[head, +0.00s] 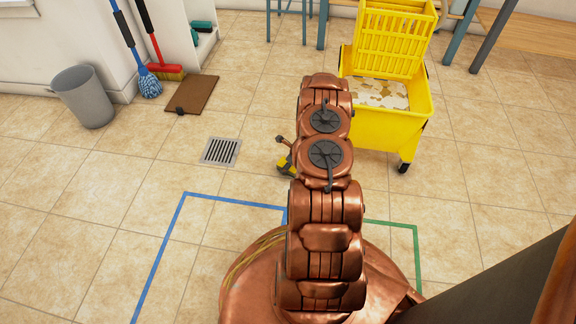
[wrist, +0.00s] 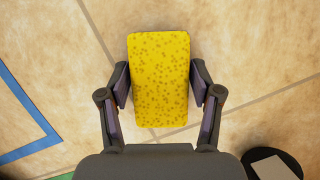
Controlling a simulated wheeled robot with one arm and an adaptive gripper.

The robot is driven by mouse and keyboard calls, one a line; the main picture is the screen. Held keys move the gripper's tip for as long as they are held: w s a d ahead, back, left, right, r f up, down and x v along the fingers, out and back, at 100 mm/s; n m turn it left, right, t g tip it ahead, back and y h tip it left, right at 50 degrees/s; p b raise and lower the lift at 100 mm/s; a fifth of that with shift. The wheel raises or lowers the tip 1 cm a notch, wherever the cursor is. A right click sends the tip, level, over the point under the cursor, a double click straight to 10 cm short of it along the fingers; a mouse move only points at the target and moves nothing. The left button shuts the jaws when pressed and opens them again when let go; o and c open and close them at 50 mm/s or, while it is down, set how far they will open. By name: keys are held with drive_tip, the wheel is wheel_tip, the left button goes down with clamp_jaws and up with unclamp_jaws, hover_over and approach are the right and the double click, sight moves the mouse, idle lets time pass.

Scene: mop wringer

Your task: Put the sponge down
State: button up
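The sponge (wrist: 160,85) is a yellow block with darker speckles, seen from above in the wrist view. My gripper (wrist: 160,88) has one finger pad against each long side of it, so it is shut on the sponge. The rest is hidden behind my arm. How high the sponge is above the floor is hard to tell.
A yellow mop bucket with wringer (head: 412,112) stands beyond my arm at right. A floor drain (head: 221,151), brown mat (head: 192,94) and grey bin (head: 84,97) are at left. Blue (head: 165,243) and green (head: 416,255) outlines mark the floor.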

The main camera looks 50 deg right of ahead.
drive_tip(key=shift+o, duration=1.2)
drive_tip(key=shift+r, duration=0.15)
